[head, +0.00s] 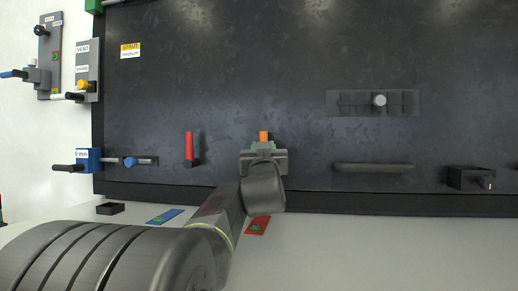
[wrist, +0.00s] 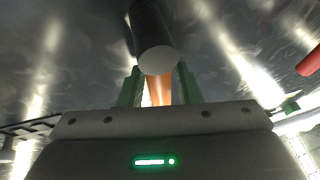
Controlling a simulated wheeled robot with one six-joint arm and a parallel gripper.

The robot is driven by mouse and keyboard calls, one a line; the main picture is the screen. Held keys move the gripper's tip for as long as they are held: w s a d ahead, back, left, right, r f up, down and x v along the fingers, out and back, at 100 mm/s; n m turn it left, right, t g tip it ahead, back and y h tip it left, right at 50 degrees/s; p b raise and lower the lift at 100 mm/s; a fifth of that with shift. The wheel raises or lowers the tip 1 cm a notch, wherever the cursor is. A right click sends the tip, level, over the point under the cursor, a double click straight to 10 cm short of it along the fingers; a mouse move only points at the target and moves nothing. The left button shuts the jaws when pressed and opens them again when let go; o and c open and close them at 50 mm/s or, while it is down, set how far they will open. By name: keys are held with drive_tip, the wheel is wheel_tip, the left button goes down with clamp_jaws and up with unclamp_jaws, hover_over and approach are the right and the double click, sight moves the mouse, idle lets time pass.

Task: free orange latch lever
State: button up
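The orange latch lever (head: 264,136) stands upright on the dark panel in the head view, with only its upper end showing above my gripper (head: 263,149). My gripper hides its lower part. In the wrist view the orange lever (wrist: 158,90) lies between the two green fingers of my gripper (wrist: 158,88). The fingers stand apart on either side of it, with what look like narrow gaps. A dark cylinder (wrist: 153,35) with a pale end face covers part of the lever there.
A red lever (head: 189,147) stands left of my gripper and also shows in the wrist view (wrist: 309,62). A dark bar handle (head: 374,168) and a grey knob (head: 379,100) are to the right. A blue latch block (head: 89,161) is at the panel's left edge.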

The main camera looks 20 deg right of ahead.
drive_tip(key=shift+o, duration=0.7)
drive_tip(key=v, duration=1.2)
drive_tip(key=shift+b, duration=0.35)
drive_tip(key=x, duration=1.2)
drive_tip(key=shift+r+p, duration=0.1)
drive_tip(key=shift+p, duration=0.3)
drive_tip(key=shift+s, duration=0.1)
